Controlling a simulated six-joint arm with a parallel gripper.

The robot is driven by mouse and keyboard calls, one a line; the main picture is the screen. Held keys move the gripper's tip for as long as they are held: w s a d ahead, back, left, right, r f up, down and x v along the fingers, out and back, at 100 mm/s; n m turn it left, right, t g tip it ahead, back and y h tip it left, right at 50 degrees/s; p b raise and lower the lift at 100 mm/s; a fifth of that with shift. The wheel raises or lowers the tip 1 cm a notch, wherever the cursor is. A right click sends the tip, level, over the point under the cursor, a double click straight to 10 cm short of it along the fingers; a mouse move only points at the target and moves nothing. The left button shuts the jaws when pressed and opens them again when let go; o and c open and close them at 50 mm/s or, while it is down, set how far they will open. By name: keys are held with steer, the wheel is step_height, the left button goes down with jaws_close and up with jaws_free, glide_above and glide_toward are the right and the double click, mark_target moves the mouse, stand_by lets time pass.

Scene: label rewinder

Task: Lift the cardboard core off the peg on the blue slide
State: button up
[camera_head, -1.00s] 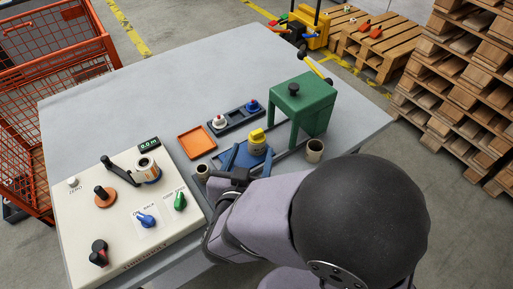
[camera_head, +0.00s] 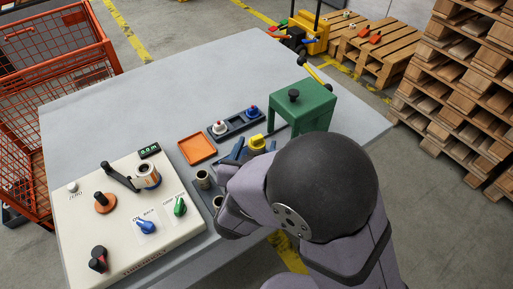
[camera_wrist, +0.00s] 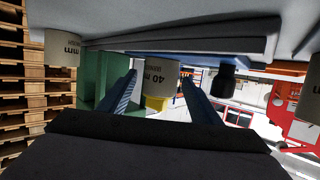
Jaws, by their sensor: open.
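The cardboard core (camera_wrist: 160,75), marked 40 mm, shows in the wrist view, which looks upside down. A yellow piece (camera_wrist: 155,103) is at the core's upper end and also shows in the head view (camera_head: 257,142). My gripper (camera_wrist: 161,84) is open, with one blue finger on each side of the core in the picture. I cannot tell whether either finger touches it. The blue slide (camera_wrist: 150,57) shows as a strip by the core's base. The peg is hidden inside the core. In the head view my arm hides most of the slide.
A green press (camera_head: 303,103) stands right of the slide. An orange tray (camera_head: 197,149) and a dark holder (camera_head: 236,124) with a white and a blue knob lie behind. Other cores (camera_head: 203,178) stand near the control panel (camera_head: 120,225). The back of the table is clear.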

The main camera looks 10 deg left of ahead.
steer(key=shift+w+f, duration=0.1)
steer(key=shift+w, duration=0.2)
steer(key=shift+c, duration=0.2)
steer(key=c, duration=1.1)
steer(key=shift+o, duration=0.2)
step_height(320, 180, up, 10)
steer(key=shift+r+p, duration=0.1)
steer(key=shift+p, duration=0.8)
